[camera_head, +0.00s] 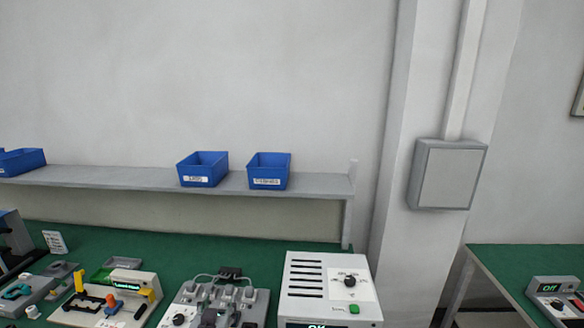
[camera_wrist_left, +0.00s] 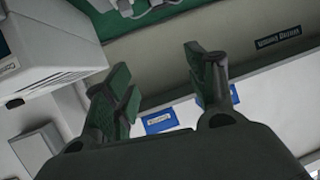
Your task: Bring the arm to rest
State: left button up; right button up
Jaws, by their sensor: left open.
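My left gripper (camera_wrist_left: 158,68) shows in the left wrist view, its two dark fingers with green pads spread apart and nothing between them. Behind the fingers in that view are the shelf, the wall strip under it and the edge of the green bench. The gripper appears apart from all of these. I cannot make out the left arm clearly in the head view. My right gripper is in neither view.
A white box unit (camera_head: 330,290) and a grey fixture (camera_head: 257,300) stand on the green bench (camera_head: 180,247). Blue bins (camera_head: 268,171) sit on the shelf (camera_head: 120,179) above. A grey wall box (camera_head: 447,175) hangs at right. A second bench (camera_head: 495,262) is at far right.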

pick_arm(q)
jog(key=s+a+f+m+g+h, duration=0.1)
jog(key=s+f+g, duration=0.4)
jog(key=s, duration=0.7)
jog(key=s+a+f+m+g, duration=0.1)
jog(key=s+f+g, duration=0.35)
jog(key=s, duration=0.65)
notch_tip(320, 180, down, 35)
jog(key=s+g+b, duration=0.2)
jog(key=s, duration=0.1)
jog(key=s+a+f+b, duration=0.1)
jog(key=s+a+f, duration=0.1)
jog(key=s+f, duration=0.9)
jog(key=s+a+f+g+b, duration=0.1)
jog(key=s+a+f, duration=0.1)
jog(key=s+f, duration=0.8)
jog(key=shift+s+f, duration=0.4)
jog(key=shift+s, duration=0.1)
